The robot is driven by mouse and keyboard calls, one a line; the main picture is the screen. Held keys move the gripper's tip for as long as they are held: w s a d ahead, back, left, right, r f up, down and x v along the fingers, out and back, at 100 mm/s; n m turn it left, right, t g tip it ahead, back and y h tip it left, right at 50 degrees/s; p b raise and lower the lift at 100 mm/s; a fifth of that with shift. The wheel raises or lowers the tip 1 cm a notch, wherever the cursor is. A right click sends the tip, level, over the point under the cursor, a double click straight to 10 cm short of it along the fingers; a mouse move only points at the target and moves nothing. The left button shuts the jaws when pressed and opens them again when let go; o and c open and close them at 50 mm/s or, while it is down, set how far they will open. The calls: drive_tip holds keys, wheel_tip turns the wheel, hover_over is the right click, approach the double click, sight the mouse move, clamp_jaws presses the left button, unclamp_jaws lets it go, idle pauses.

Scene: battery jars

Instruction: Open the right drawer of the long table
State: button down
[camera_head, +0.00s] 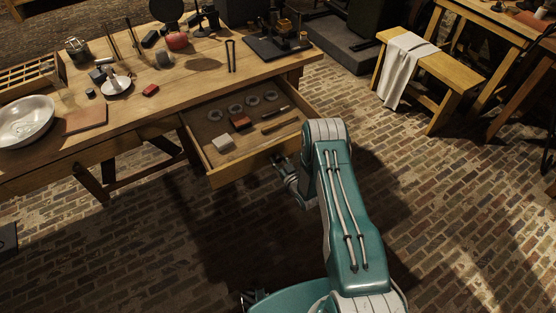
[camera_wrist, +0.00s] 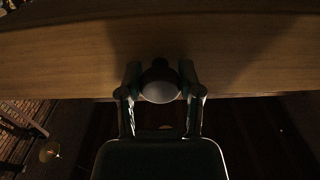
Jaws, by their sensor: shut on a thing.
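The long table (camera_head: 120,125) runs across the upper left of the head view. Its right drawer (camera_head: 232,174) is pulled well out, and its inside shows. In the wrist view the wooden drawer front (camera_wrist: 60,60) fills the upper part. A round knob (camera_wrist: 160,84) stands out from it, between the two fingers of my gripper (camera_wrist: 160,92). The fingers are shut on the knob. In the head view my gripper (camera_head: 284,170) is at the drawer's front, partly hidden by my arm.
The drawer holds several grey rings (camera_head: 236,108), a white block (camera_head: 222,142), a brown block (camera_head: 241,122) and thin tools. Many items stand on the tabletop. A bench (camera_head: 452,78) with a cloth (camera_head: 404,62) is at the upper right. The brick floor (camera_head: 440,200) right of my arm is clear.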

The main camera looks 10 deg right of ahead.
drive_tip(key=shift+c, duration=1.3)
unclamp_jaws()
drive_tip(key=shift+s, duration=0.1)
drive_tip(key=v, duration=1.1)
drive_tip(key=shift+s, duration=0.35)
drive_tip(key=shift+w+d+r, duration=0.1)
drive_tip(key=shift+d, duration=0.05)
